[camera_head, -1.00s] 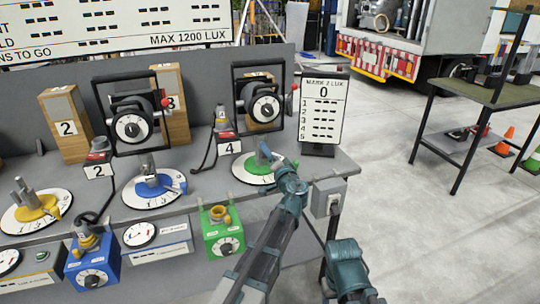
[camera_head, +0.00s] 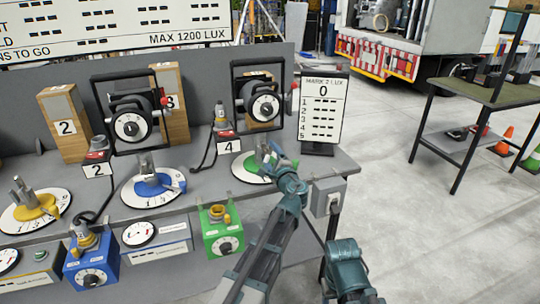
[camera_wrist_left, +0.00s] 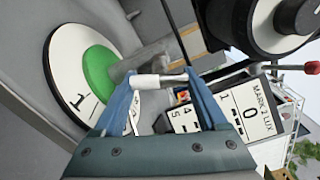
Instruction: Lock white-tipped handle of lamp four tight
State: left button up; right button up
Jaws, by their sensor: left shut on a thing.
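Lamp four (camera_head: 262,105) hangs in a black frame behind the "4" label (camera_head: 229,146). Below it is a round white dial with a green centre (camera_head: 240,171); it also shows in the left wrist view (camera_wrist_left: 99,71), with a grey post beside it. My left gripper (camera_head: 271,152) is at the right part of this dial. In the left wrist view its blue fingers (camera_wrist_left: 158,80) are shut on the white-tipped handle (camera_wrist_left: 145,82), a short rod with a white end lying across between the fingertips. In the head view my gripper hides the handle.
A "MARK 2 LUX" board (camera_head: 322,108) stands close right of my gripper. A green box (camera_head: 222,232) sits at the bench front. Another lamp (camera_head: 130,125) and a dial with a blue centre (camera_head: 152,186) are to the left. Open floor lies right of the bench.

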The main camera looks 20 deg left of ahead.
pick_arm(q)
jog(key=m, duration=0.5)
jog(key=shift+f+m, duration=0.15)
jog(key=shift+m, duration=0.15)
jog(key=m, duration=0.5)
jog(key=shift+s+a+m, duration=0.1)
jog(key=shift+s+m, duration=0.05)
jog(key=shift+m, duration=0.45)
jog(key=o, duration=1.3)
jog(key=v, duration=1.3)
jog(key=shift+s+d, duration=0.25)
jog(key=shift+s, duration=0.05)
jog(key=shift+f, duration=0.1)
